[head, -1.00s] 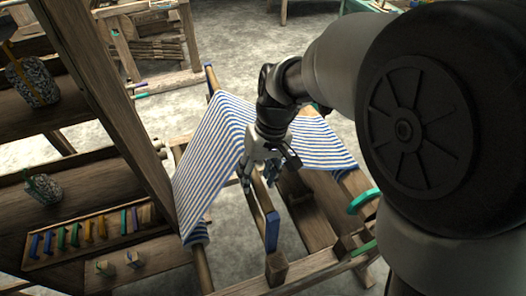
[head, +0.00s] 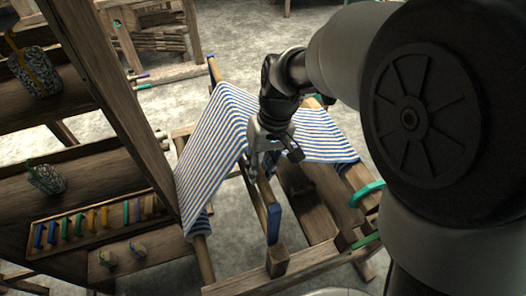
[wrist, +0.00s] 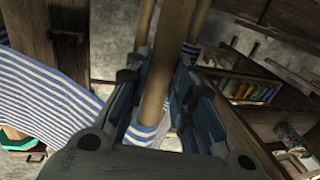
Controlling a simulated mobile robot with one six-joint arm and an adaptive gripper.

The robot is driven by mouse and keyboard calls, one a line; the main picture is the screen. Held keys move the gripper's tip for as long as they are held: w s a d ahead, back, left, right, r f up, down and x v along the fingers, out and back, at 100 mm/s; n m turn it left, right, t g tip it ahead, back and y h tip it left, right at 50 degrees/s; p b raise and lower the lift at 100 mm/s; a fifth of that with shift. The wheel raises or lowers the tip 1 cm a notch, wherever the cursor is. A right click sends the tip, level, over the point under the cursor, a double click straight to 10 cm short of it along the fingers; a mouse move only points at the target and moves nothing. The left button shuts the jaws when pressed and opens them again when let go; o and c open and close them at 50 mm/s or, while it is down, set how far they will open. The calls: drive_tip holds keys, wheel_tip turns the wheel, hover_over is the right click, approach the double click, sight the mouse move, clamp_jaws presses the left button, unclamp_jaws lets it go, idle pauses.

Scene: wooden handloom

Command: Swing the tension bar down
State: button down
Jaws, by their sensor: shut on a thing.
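The tension bar appears to be the wooden bar (head: 263,192) with a blue end piece (head: 273,224) on the loom, beside the blue-and-white striped cloth (head: 212,150). My gripper (head: 262,165) is at the bar's upper part, next to the cloth's edge. In the wrist view the bar (wrist: 158,85) runs lengthwise between the fingers of my gripper (wrist: 158,80), which are shut on it. Striped cloth (wrist: 45,95) also lies to the left there. The bar's far end is hidden behind my gripper and the cloth in the head view.
A green ring (head: 367,194) is at the loom's right side. A wooden block (head: 277,262) sits below the bar's blue end. Bare floor shows behind the loom.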

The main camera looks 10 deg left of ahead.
drive_tip(key=shift+a, duration=0.1)
drive_tip(key=shift+s+a+r, duration=0.1)
drive_tip(key=shift+s+a, duration=0.1)
drive_tip(key=s+a+f+t+h, duration=0.2)
drive_tip(key=s+a+f+h, duration=0.2)
drive_tip(key=a, duration=0.3)
drive_tip(key=s+a+f+t+h, duration=0.3)
drive_tip(key=s+a+f+h, duration=0.1)
drive_tip(key=a, duration=0.4)
drive_tip(key=shift+s+f+p, duration=0.3)
drive_tip(key=shift+s+f, duration=0.3)
drive_tip(key=shift+f, duration=0.15)
drive_tip(key=shift+s+f, duration=0.1)
drive_tip(key=c, duration=1.4)
unclamp_jaws()
drive_tip(key=shift+a, duration=0.1)
drive_tip(key=shift+o, duration=0.2)
